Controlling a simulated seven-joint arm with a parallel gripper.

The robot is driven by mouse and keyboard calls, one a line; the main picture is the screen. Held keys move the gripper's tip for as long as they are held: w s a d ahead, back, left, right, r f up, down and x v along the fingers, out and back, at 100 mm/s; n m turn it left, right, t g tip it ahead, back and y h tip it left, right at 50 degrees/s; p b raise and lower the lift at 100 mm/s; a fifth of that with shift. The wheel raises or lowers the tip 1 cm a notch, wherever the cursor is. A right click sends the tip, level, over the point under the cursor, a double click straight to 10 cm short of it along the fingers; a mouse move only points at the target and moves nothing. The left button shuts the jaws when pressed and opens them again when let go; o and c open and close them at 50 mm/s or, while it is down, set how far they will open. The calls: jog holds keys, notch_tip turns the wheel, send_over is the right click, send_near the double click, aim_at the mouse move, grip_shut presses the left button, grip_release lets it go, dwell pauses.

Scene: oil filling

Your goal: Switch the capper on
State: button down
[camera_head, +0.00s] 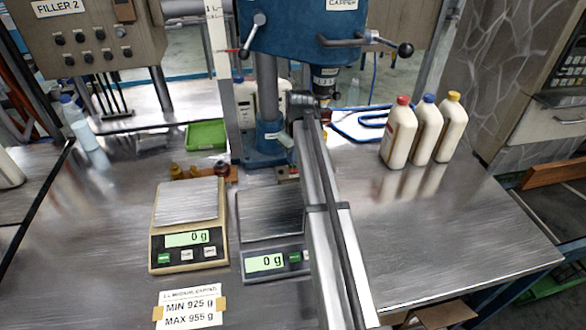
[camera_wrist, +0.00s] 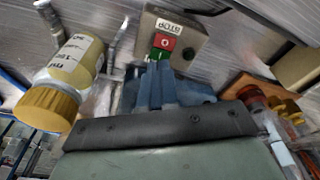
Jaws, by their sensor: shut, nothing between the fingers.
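The capper (camera_head: 300,30) is the blue machine with a "CAPPER" label at the top centre of the head view. Its switch box (camera_wrist: 190,35) is grey in the wrist view, with a red O button (camera_wrist: 165,42) above a green I button (camera_wrist: 160,54). My gripper (camera_wrist: 160,72) is shut and empty, its blue fingers pointing at the green button and overlapping the box's lower edge in the picture. I cannot tell whether the tips touch the button. In the head view my gripper (camera_head: 286,145) is beside the capper's column, and my arm hides part of this area.
A yellow-capped container (camera_wrist: 60,85) is left of my fingers in the wrist view. Two scales (camera_head: 188,240) (camera_head: 268,262) read 0 g. Three capped bottles (camera_head: 425,130) stand on the right, near a blue frame (camera_head: 350,125). The table's right front is clear.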

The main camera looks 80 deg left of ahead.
aim_at(292, 166)
jog(key=shift+f, duration=0.9)
dwell(0.5)
jog(key=shift+r, duration=2.55)
